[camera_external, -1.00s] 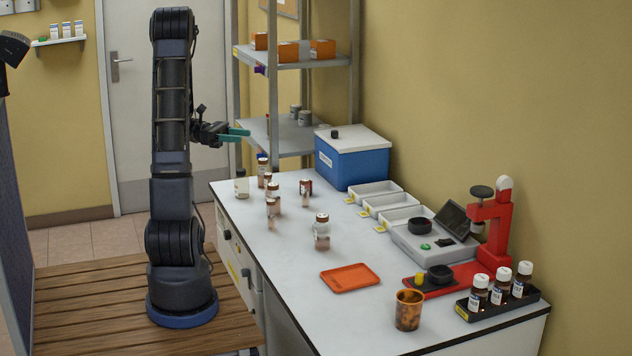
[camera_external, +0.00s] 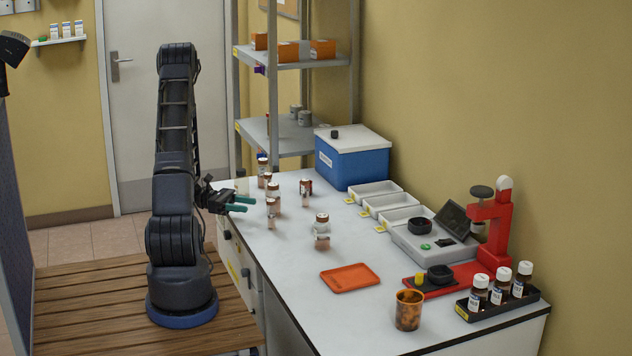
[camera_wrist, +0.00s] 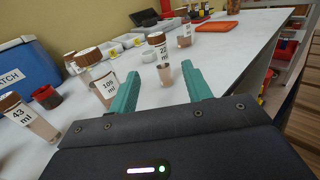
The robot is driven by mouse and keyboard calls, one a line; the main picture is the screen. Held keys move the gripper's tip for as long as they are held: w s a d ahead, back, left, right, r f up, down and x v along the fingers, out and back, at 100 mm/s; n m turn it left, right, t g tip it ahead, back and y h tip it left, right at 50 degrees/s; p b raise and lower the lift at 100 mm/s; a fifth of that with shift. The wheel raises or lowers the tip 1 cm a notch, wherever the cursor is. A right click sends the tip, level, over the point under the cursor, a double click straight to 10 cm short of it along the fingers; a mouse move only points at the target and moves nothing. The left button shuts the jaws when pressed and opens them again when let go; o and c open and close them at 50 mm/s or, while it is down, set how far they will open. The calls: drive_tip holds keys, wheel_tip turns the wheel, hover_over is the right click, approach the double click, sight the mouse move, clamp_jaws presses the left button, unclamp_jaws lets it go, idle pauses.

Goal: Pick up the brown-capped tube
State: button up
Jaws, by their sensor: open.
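Several clear tubes with brown caps stand on the white bench. In the wrist view a tube marked 22 ml (camera_wrist: 160,58) shows in the gap between my fingers, apart from them. A wider one marked 109 ml (camera_wrist: 103,84) stands left of the left finger, and one marked 43 ml (camera_wrist: 25,115) is at the far left. The external view shows a cluster of tubes (camera_external: 272,194) just right of my gripper and a separate tube (camera_external: 321,230) nearer the camera. My gripper (camera_external: 243,204) is open and empty at the bench's left edge, its green fingers (camera_wrist: 160,72) pointing toward the tubes.
A blue box (camera_external: 352,162) and white trays (camera_external: 384,203) line the wall side. An orange tray (camera_external: 350,278), a brown cup (camera_external: 408,311), a red stand (camera_external: 495,230) and a black rack of bottles (camera_external: 497,305) are nearer.

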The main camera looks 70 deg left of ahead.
sight(271, 208)
drive_tip(key=x, duration=0.9)
drive_tip(key=shift+w+d, duration=0.2)
drive_tip(key=shift+w, duration=0.15)
drive_tip(key=c, duration=1)
